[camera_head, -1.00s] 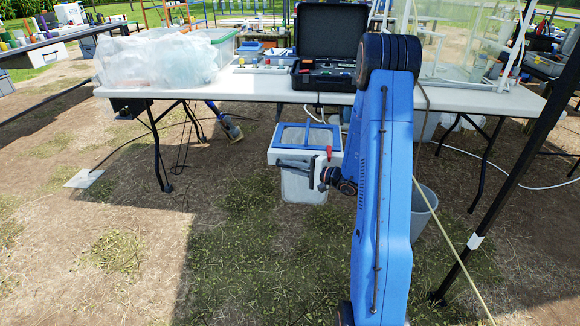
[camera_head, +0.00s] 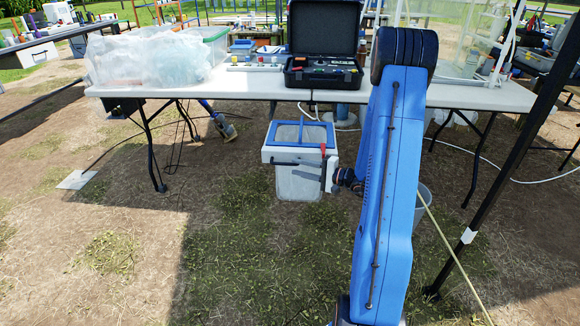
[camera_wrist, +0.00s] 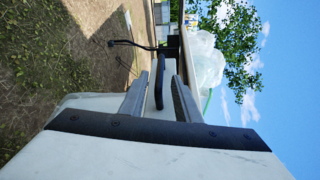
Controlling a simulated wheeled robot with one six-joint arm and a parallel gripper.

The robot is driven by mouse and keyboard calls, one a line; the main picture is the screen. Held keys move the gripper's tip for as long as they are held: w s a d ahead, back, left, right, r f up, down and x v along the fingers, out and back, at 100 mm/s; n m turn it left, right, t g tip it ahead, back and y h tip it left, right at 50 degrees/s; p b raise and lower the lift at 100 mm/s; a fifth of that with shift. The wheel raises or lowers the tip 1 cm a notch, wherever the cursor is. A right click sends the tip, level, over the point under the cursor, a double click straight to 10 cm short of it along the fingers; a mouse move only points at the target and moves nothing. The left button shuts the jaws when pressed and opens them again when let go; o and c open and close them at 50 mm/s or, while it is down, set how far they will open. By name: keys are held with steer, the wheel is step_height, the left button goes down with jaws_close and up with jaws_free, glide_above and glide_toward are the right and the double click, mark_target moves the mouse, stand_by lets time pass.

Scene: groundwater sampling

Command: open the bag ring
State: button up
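A white bin (camera_head: 299,183) stands on the ground before the table. A blue frame (camera_head: 301,134), which looks like the bag ring, lies flat on its top. A small red part (camera_head: 323,151) sits at its right front corner. A black bar handle (camera_head: 287,163) runs along the bin's front. My gripper (camera_head: 325,174) is at the bin's right front side. In the wrist view, my gripper (camera_wrist: 158,78) has two grey fingers spread apart. The black bar (camera_wrist: 159,82) shows between them, with a gap on each side. Contact cannot be told.
A long white table (camera_head: 230,86) stands behind the bin with a plastic bag (camera_head: 150,58) and an open black case (camera_head: 322,70). A grey bucket (camera_head: 421,203) is right of my arm. A black pole (camera_head: 500,180) slants at the right. Ground left of the bin is open.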

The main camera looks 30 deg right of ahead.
steer(key=f+v, duration=0.1)
steer(key=v, duration=0.9)
steer(key=shift+s+r, duration=0.25)
steer(key=shift+r, duration=0.25)
steer(key=shift+d, duration=0.15)
steer(key=s+a+r+n+g, duration=0.3)
steer(key=s+a+g, duration=0.1)
steer(key=a, duration=0.4)
steer(key=s+a+r+n+g+y, duration=0.1)
steer(key=s+a+r+n+g, duration=0.15)
steer(key=a, duration=0.55)
steer(key=s+a+r+n+g, duration=0.3)
steer(key=s+a+r+g, duration=0.15)
steer(key=a, duration=0.35)
steer(key=s+r+n+t+h, duration=0.1)
steer(key=s+r+n+h, duration=0.1)
steer(key=s+h, duration=0.3)
steer(key=s+r+n+h, duration=0.3)
steer(key=s+r+h, duration=0.2)
steer(key=s, duration=0.7)
steer(key=shift+a+r+t+h, duration=0.15)
steer(key=shift+a+t+h, duration=0.15)
steer(key=shift+a+t, duration=0.15)
